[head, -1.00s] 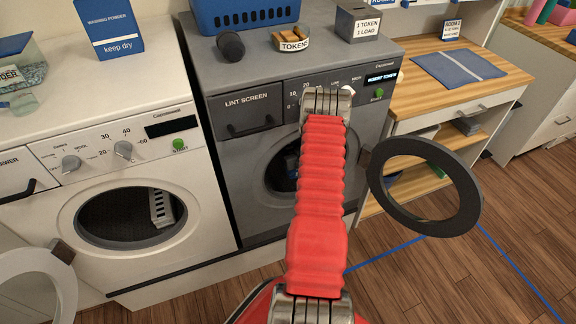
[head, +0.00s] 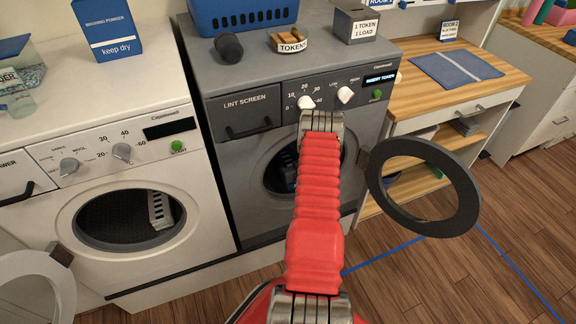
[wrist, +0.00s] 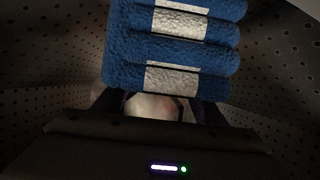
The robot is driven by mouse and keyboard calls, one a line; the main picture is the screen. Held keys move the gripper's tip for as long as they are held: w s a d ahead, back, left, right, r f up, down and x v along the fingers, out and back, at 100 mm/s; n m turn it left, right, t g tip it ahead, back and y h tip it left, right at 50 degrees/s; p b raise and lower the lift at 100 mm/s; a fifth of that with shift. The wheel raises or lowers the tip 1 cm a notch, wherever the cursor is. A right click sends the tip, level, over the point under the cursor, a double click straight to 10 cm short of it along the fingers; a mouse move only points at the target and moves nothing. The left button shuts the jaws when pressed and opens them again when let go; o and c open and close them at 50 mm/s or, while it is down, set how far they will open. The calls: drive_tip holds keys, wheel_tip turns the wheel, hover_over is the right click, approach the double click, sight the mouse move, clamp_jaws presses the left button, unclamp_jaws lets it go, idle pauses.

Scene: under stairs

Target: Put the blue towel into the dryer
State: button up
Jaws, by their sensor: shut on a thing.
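The grey dryer (head: 235,165) stands in the middle of the head view with its round door (head: 465,185) swung open to the right. My red arm covers part of its opening, and my gripper is hidden there. In the wrist view my gripper (wrist: 155,105) is inside the perforated drum (wrist: 55,65), shut on the folded blue towel (wrist: 172,50). The towel has white stripes and is held in front of the fingers. A small blue patch shows in the dark opening in the head view, too little to identify.
A white washer (head: 60,200) with its door open stands to the left. On the dryer top are a blue basket (head: 245,12), a token dish (head: 290,40) and a grey token box (head: 356,25). A wooden counter (head: 500,85) is at the right.

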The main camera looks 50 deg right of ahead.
drive_tip(key=shift+f, duration=0.95)
drive_tip(key=o, duration=1.5)
drive_tip(key=shift+f, duration=0.1)
drive_tip(key=shift+v, duration=6.05)
drive_tip(key=shift+d, duration=0.1)
drive_tip(key=shift+s, duration=0.1)
